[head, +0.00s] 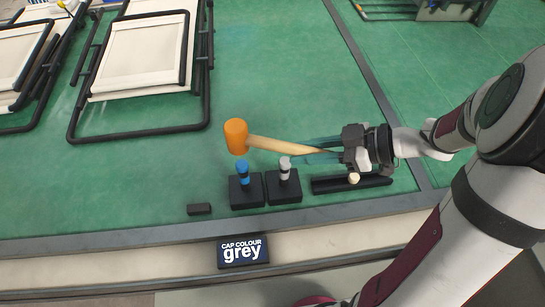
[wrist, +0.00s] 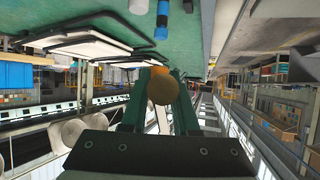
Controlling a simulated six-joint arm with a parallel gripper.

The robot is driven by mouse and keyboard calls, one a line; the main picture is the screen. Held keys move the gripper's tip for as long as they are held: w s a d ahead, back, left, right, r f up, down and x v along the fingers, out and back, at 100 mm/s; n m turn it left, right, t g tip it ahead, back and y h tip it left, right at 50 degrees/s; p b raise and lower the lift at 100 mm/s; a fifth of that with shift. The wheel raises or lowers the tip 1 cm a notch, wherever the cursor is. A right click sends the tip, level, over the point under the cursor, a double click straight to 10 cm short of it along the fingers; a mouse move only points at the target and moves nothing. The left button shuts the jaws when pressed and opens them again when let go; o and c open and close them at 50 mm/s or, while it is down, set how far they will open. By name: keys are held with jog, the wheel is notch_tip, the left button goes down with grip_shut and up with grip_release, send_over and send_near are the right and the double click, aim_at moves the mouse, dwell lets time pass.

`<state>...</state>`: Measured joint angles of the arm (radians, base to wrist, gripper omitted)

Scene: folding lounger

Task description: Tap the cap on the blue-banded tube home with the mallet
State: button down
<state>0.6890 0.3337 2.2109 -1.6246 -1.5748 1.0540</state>
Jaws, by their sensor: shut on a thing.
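My gripper (head: 294,151) is shut on the wooden handle of the mallet (head: 236,137). The orange mallet head points left, above the bench and just behind the blue-banded tube in the head view; a gap shows between them. In the wrist view my gripper (wrist: 160,100) has the mallet handle (wrist: 162,88) between its green fingers. The blue-banded tube (head: 243,174) stands upright in a black block, with blue at its top; whether its cap is fully seated is too small to tell. It also shows at the wrist view's top edge (wrist: 162,18).
A grey-topped tube (head: 285,168) stands in a second black block right beside it. A sign (head: 243,251) reads "CAP COLOUR grey". A small dark block (head: 199,209) and a black rest (head: 330,185) lie nearby. Folding lounger frames (head: 140,130) lie at the back left.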

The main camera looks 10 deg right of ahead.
dwell(0.4)
notch_tip(320, 180, down, 8)
notch_tip(320, 180, up, 8)
jog(key=shift+r, duration=0.1)
jog(key=shift+r, duration=1.45)
